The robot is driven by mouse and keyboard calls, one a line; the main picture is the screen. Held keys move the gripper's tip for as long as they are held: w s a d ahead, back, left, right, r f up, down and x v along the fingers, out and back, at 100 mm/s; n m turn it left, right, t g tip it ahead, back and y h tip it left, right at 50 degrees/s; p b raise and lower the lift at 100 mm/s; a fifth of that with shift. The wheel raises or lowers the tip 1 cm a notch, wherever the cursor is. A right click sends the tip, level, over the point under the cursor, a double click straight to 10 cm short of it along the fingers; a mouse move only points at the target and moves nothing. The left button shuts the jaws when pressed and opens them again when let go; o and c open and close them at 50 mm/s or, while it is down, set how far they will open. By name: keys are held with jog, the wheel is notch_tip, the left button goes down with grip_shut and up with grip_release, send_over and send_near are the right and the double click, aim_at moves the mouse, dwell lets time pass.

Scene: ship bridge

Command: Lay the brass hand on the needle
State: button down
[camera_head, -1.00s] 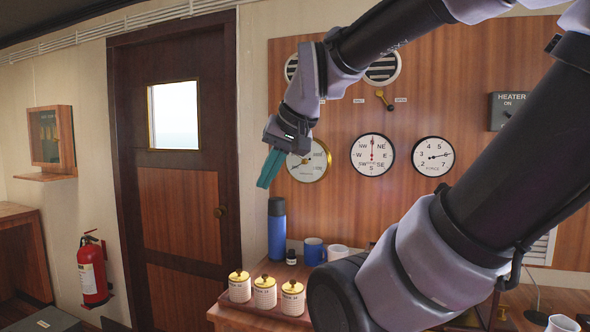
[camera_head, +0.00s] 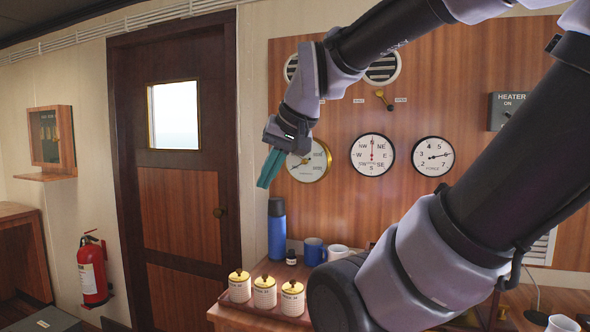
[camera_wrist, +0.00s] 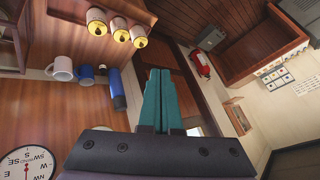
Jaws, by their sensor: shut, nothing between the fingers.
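The brass-rimmed round gauge (camera_head: 312,166) hangs on the wood panel, partly behind my gripper. It has a white face, a dark needle and a brass hand that is too small to read clearly. My gripper (camera_head: 268,170) is in front of and to the left of the gauge, its teal fingers pointing down. In the wrist view my gripper (camera_wrist: 161,100) shows its two teal fingers shut together with nothing between them.
A compass dial (camera_head: 372,155) and a force dial (camera_head: 432,156) hang to the right. Below stand a blue flask (camera_head: 277,230), mugs (camera_head: 314,252) and several brass-lidded jars (camera_head: 265,292) on a wooden counter. A door (camera_head: 180,215) is at left.

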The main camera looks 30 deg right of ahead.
jog(key=c, duration=0.9)
grip_release()
jog(key=shift+w, duration=0.2)
jog(key=shift+o, duration=0.9)
jog(key=w+d+r+m+t, duration=0.1)
jog(key=w+r+m+t, duration=0.1)
jog(key=w, duration=1.2)
jog(key=shift+d+r+t+h, duration=0.15)
jog(key=shift+d+t+h, duration=0.2)
jog(key=shift+t, duration=0.45)
jog(key=m+t+h, duration=0.1)
jog(key=m+h, duration=0.9)
jog(key=h, duration=0.5)
send_near(303, 162)
jog(key=shift+n, duration=0.3)
jog(key=x, duration=0.8)
